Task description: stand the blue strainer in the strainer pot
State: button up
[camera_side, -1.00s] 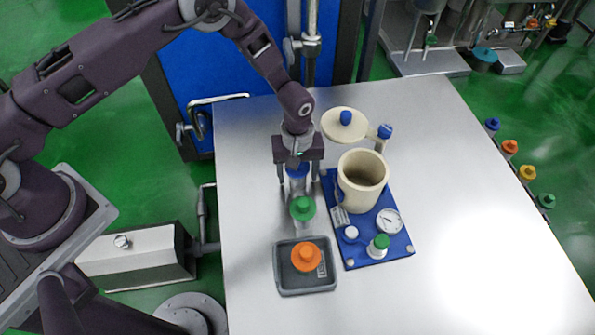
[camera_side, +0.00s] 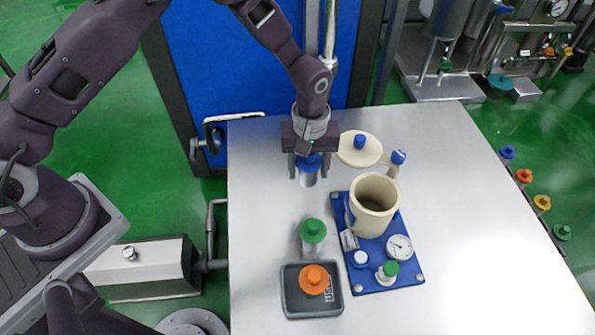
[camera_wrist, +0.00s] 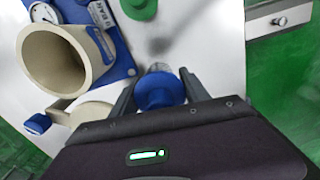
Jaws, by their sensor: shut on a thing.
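The blue strainer (camera_side: 309,164) has a blue cap and a pale, silvery body below it. My gripper (camera_side: 308,170) is shut on it and holds it upright above the table. The blue cap (camera_wrist: 160,92) also shows between the fingers in the wrist view. The strainer pot (camera_side: 373,206) is a cream cylinder, open at the top, on a blue base plate (camera_side: 402,283). It stands to the right of and nearer the side camera than my gripper. The pot (camera_wrist: 62,58) lies at the upper left in the wrist view. Its inside looks empty, though the bottom is shadowed.
A cream lid with a blue knob (camera_side: 359,142) is held open behind the pot. A green-capped strainer (camera_side: 312,236) stands left of the plate. An orange-capped one (camera_side: 314,280) is in a grey tray (camera_side: 333,304). A gauge (camera_side: 399,247) is on the plate. The table's right side is clear.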

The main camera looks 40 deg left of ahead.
jog(key=s+a+r+m, duration=0.3)
jog(key=a+r+m, duration=0.1)
jog(key=a+r, duration=0.3)
jog(key=s+a+r+m, duration=0.3)
jog(key=a+r, duration=0.3)
jog(key=a, duration=0.5)
jog(key=shift+s+a+r+m, duration=0.15)
jog(key=shift+a+r+m, duration=0.15)
jog(key=shift+r+m, duration=0.1)
jog(key=shift+d, duration=0.1)
jog(key=w+d+f+n, duration=0.2)
jog(key=d+f, duration=0.2)
jog(key=d, duration=0.2)
jog(key=w+d+f+n, duration=0.2)
jog(key=d+f+n, duration=0.1)
jog(key=d+f, duration=0.2)
jog(key=w+d+f+n, duration=0.2)
jog(key=d+f, duration=0.3)
jog(key=d, duration=0.3)
jog(key=shift+w+n, duration=0.1)
jog(key=shift+n, duration=0.4)
notch_tip(320, 180, down, 10)
jog(key=shift+r, duration=0.25)
jog(key=shift+f, duration=0.2)
